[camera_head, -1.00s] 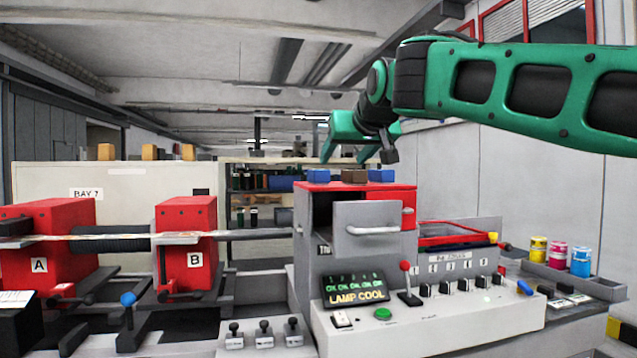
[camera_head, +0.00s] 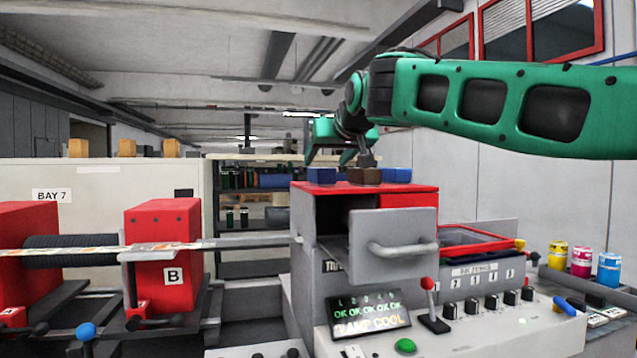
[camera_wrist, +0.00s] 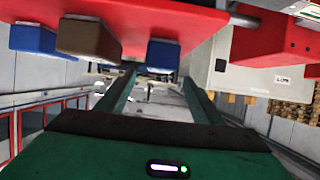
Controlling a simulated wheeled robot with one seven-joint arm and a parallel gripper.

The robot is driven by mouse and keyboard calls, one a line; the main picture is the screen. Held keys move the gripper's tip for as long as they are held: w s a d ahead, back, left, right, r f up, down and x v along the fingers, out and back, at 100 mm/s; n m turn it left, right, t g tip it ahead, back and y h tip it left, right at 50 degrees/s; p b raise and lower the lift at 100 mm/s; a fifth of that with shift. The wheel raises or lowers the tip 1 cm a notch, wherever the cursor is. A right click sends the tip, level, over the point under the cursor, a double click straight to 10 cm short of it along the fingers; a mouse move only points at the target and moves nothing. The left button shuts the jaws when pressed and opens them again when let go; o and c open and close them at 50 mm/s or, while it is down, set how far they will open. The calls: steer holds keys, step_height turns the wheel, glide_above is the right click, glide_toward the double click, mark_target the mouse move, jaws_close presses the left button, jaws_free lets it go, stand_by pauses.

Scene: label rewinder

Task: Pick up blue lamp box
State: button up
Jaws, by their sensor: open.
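Two blue boxes sit on the red top of the lamp housing, the left one (camera_head: 321,176) and the right one (camera_head: 398,175), with a brown box (camera_head: 364,176) between them. My gripper (camera_head: 328,157) is open and empty, close above the left blue box and partly overlapping the brown one in the head view. The wrist view looks upside down. There a near blue box (camera_wrist: 162,54) lies between the lines of the two open fingers (camera_wrist: 160,88), apart from them. The brown box (camera_wrist: 88,40) and the other blue box (camera_wrist: 38,40) are to its left.
Below the red top (camera_head: 415,187), an open grey drawer (camera_head: 390,240) with a handle juts forward. A control panel with a red-knobbed lever (camera_head: 428,300) stands in front. Red roller block B (camera_head: 165,235) is at left. Several ink cans (camera_head: 582,262) stand at right.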

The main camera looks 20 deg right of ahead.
steer(key=shift+x, duration=3.55)
steer(key=shift+s+d+f, duration=0.1)
steer(key=c, duration=1.2)
steer(key=shift+c, duration=0.8)
